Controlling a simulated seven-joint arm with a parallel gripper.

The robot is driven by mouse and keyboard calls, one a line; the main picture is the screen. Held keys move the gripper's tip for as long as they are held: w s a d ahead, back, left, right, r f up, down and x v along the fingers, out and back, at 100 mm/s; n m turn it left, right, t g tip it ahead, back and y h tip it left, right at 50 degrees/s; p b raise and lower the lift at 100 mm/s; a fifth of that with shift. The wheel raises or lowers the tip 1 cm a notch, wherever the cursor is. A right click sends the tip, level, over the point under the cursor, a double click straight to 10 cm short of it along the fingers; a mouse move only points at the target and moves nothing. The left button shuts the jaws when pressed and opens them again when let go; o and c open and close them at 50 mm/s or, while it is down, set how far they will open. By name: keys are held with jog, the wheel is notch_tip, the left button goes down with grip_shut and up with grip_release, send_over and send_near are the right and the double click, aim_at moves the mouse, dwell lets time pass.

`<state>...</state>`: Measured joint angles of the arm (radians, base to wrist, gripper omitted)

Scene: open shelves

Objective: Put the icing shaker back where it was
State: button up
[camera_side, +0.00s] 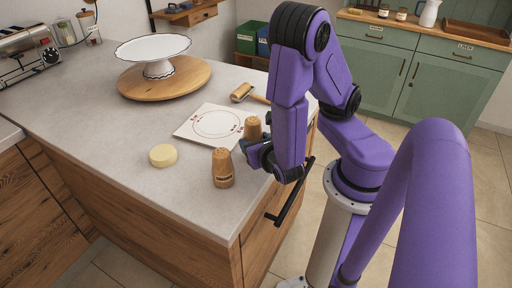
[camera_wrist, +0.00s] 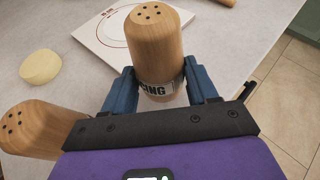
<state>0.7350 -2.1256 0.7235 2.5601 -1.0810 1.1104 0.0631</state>
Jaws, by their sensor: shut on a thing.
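The icing shaker (camera_wrist: 157,48) is a wooden cylinder with holes in its rounded top and a white label that reads "...ING". My gripper (camera_wrist: 160,88) is shut on it, with a blue finger on each side. In the side view the held shaker (camera_side: 253,127) shows at my gripper (camera_side: 256,146), near the right edge of the counter and beside the white board. Its base is hidden, so I cannot tell if it touches the counter. A second, similar wooden shaker (camera_side: 222,168) stands upright on the counter nearer the front; it also shows in the wrist view (camera_wrist: 38,130).
A white board (camera_side: 190,126) with a printed circle lies behind the held shaker. A pale round disc (camera_side: 163,155) lies left of the second shaker. A rolling pin (camera_side: 242,92) and a cake stand (camera_side: 153,50) on a round wooden board (camera_side: 190,80) are farther back. The front-left counter is clear.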

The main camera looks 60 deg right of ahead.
jog(key=shift+f, duration=0.95)
jog(key=shift+f, duration=0.15)
jog(key=o, duration=1.1)
jog(key=shift+s+a+r, duration=0.2)
jog(key=shift+a+r, duration=0.1)
jog(key=v, duration=1.1)
notch_tip(320, 180, up, 7)
jog(key=s+m+g+y, duration=0.2)
jog(key=m+g+y, duration=0.7)
jog(key=m, duration=0.6)
jog(key=shift+s+d+m+g+y, duration=0.3)
jog(key=shift+s+d+m+g, duration=0.1)
jog(key=shift+g, duration=0.1)
